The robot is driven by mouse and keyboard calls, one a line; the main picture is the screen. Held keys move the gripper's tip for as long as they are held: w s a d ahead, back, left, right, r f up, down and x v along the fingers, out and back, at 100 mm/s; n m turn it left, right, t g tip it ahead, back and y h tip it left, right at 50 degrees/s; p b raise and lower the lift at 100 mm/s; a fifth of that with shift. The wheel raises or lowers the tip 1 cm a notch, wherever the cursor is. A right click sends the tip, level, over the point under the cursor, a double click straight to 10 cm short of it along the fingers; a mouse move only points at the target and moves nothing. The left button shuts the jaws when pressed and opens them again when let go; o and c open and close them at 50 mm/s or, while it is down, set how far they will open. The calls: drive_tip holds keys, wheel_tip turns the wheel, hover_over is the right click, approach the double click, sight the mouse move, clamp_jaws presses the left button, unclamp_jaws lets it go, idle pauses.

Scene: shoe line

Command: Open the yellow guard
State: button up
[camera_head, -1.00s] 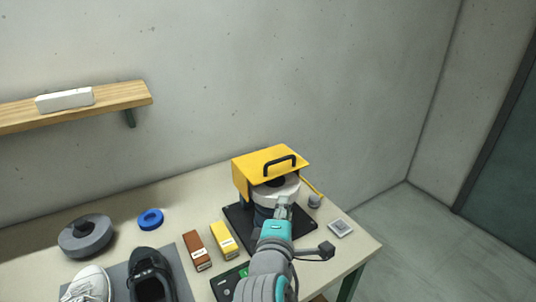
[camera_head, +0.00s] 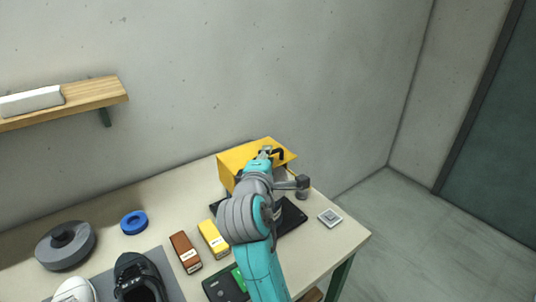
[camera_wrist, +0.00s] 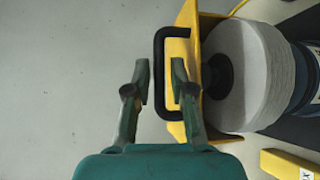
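My gripper (camera_head: 265,150) is at the handle, and my arm hides much of the machine. In the wrist view my gripper (camera_wrist: 160,72) is open. The bar of the handle (camera_wrist: 159,50) lies between the two fingertips, with a gap on each side. The guard (camera_wrist: 190,18) shows nearly edge-on there, beside the white wheel (camera_wrist: 250,75).
A yellow box (camera_head: 213,238) and a brown box (camera_head: 185,252) lie left of my arm. A blue ring (camera_head: 134,222), a grey round part (camera_head: 65,246) and shoes (camera_head: 138,280) are farther left. A small square plate (camera_head: 330,217) lies near the right table edge.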

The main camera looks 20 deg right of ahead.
drive_tip(key=shift+x, duration=0.9)
clamp_jaws()
